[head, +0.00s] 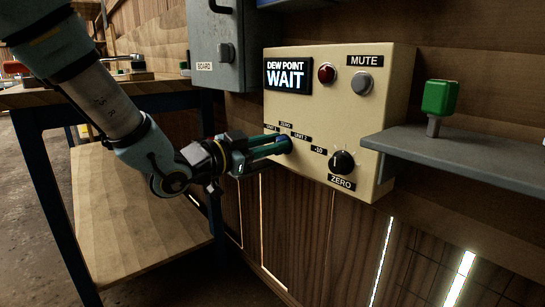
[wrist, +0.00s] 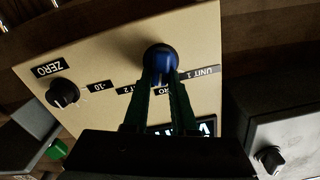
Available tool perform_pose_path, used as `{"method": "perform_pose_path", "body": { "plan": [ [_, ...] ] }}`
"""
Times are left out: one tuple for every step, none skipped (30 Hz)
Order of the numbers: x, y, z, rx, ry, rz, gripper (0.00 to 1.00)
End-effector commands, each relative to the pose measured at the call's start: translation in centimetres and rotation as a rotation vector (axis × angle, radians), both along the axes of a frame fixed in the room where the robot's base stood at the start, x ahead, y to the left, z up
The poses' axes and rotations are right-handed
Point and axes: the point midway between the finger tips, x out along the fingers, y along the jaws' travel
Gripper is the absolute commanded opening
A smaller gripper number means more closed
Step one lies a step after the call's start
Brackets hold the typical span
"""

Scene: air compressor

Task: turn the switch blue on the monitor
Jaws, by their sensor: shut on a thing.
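The monitor is a cream box (head: 330,110) on the wooden wall, with a screen (head: 288,76) reading "DEW POINT WAIT". The blue switch (wrist: 160,58) is a round knob on its face, beside labels for UNIT 1, ZERO and UNIT 2. It also shows in the head view (head: 284,145), partly hidden by my fingers. My gripper (head: 278,146) reaches in from the left, its two fingers shut on the knob's sides; the wrist view shows the fingertips (wrist: 160,78) there too. The knob's exact pointing is hard to tell.
A black ZERO knob (head: 342,162) sits at the box's lower right; a red light (head: 326,73) and grey MUTE button (head: 362,83) are above. A grey shelf (head: 460,150) with a green-topped part (head: 439,98) juts out right. A grey cabinet (head: 222,50) hangs left.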

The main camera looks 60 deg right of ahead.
Motion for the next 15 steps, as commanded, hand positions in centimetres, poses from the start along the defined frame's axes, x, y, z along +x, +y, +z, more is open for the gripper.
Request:
{"method": "perform_pose_path", "body": {
  "plan": [
    [-0.08, 0.0, -0.54, -0.016, -0.043, 0.0, 0.0],
    [-0.11, 0.01, -0.57, -0.024, -0.07, 0.0, 0.0],
    [-0.15, 0.03, -0.57, -0.037, -0.105, 0.0, 0.0],
    [-0.19, 0.04, -0.55, -0.045, -0.131, 0.0, 0.0],
    [-0.21, 0.05, -0.58, -0.053, -0.156, 0.0, 0.0],
    [-0.24, 0.05, -0.61, -0.063, -0.19, 0.0, 0.0],
    [-0.27, 0.06, -0.6, -0.07, -0.213, 0.0, 0.0],
    [-0.29, 0.07, -0.6, -0.078, -0.238, 0.0, 0.0],
    [-0.33, 0.08, -0.63, -0.087, -0.266, 0.0, 0.0],
    [-0.36, 0.09, -0.64, -0.095, -0.288, 0.0, 0.0],
    [-0.39, 0.1, -0.62, -0.101, -0.308, 0.0, 0.0],
    [-0.42, 0.12, -0.62, -0.108, -0.334, -0.001, 0.0],
    [-0.43, 0.12, -0.64, -0.113, -0.351, -0.001, 0.0],
    [-0.44, 0.12, -0.66, -0.118, -0.37, 0.0, 0.0],
    [-0.45, 0.13, -0.65, -0.125, -0.39, 0.0, 0.0]
  ]
}}
